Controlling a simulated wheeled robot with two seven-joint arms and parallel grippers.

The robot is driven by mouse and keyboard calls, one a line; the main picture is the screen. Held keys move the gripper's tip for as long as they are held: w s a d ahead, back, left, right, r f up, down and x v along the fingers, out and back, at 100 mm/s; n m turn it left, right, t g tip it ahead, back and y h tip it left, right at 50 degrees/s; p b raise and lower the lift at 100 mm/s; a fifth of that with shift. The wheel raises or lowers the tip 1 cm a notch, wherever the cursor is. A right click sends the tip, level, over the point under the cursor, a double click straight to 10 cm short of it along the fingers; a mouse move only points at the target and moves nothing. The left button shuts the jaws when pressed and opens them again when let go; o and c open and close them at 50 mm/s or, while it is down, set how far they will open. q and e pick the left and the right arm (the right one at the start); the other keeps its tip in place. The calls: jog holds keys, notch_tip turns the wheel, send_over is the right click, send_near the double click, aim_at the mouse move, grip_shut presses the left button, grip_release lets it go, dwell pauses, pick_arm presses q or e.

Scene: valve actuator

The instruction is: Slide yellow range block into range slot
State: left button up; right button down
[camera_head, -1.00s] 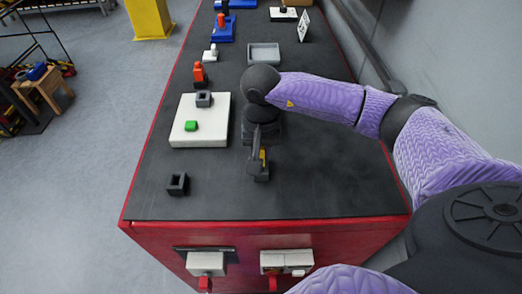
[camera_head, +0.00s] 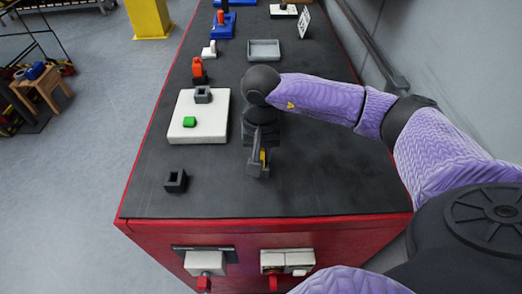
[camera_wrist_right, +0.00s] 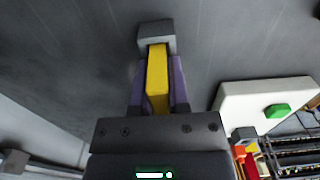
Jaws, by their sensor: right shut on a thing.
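My right gripper (camera_head: 259,150) is shut on the yellow range block (camera_head: 263,157) over the right-middle part of the dark table top. In the right wrist view, the yellow block (camera_wrist_right: 157,78) is between the purple fingers. A grey square holder (camera_wrist_right: 156,39) is at the block's far end, and it also shows in the head view (camera_head: 257,172). The block's far end meets or enters this holder; I cannot tell how deep it is. Another dark hollow square holder (camera_head: 176,181) stands empty at the near left. Neither is labelled as the range slot. My left gripper is not in view.
A white plate (camera_head: 208,130) with a green block (camera_head: 189,122) and a grey hollow block (camera_head: 203,94) lies to the left. A grey tray (camera_head: 264,50) and orange and blue parts stand farther back. The table's near right area is clear.

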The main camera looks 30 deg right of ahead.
jog(key=c, duration=0.5)
grip_release()
jog(key=shift+c, duration=0.2)
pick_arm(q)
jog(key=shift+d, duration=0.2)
pick_arm(e)
notch_tip(320, 180, up, 9)
jog(key=shift+p, duration=0.3)
jog(key=shift+r, duration=0.45)
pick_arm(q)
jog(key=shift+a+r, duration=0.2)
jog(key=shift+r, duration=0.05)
pick_arm(e)
jog(key=shift+f, duration=0.1)
